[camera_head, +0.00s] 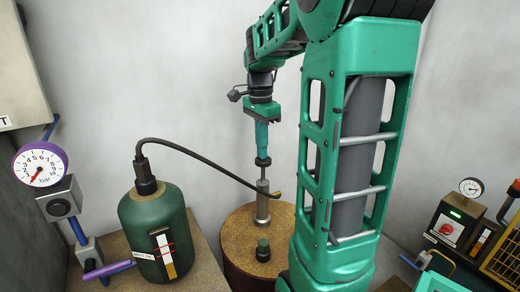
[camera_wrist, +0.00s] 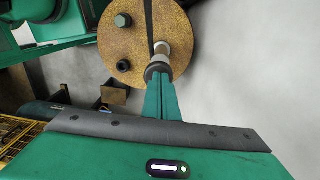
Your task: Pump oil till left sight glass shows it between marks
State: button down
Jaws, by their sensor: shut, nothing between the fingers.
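A dark green oil tank (camera_head: 150,222) stands at the left with a hose from its top. Its sight glass (camera_head: 163,254) has red marks on a pale strip; yellow-brown colour shows at the bottom, seemingly below the lower mark, though it is small. A hand pump (camera_head: 263,206) stands on the brown drum (camera_head: 235,230), its thin rod raised, with a dark knob (camera_head: 263,162) on top. My gripper (camera_head: 262,148) points down at the knob, shut and with nothing between its fingers. In the wrist view the fingertips (camera_wrist: 160,78) meet or nearly meet the knob (camera_wrist: 157,70).
The black hose (camera_head: 205,160) runs from the tank to the pump. A green cap (camera_head: 263,250) sits on the drum lid. A bar gauge (camera_head: 41,165) with a purple rim and a purple lever (camera_head: 108,270) are at left. A control box (camera_head: 452,222) stands at right.

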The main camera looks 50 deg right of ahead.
aim_at(262, 164)
jog(key=shift+f, duration=0.1)
notch_tip(262, 164, down, 5)
jog(key=shift+f, duration=0.1)
jog(key=shift+s, duration=0.1)
dwell(0.4)
notch_tip(262, 164, up, 14)
jog(key=shift+w+a+r, duration=0.15)
jog(key=shift+w+r, duration=0.05)
jog(key=shift+w, duration=0.25)
jog(key=shift+s, duration=0.1)
dwell(1.5)
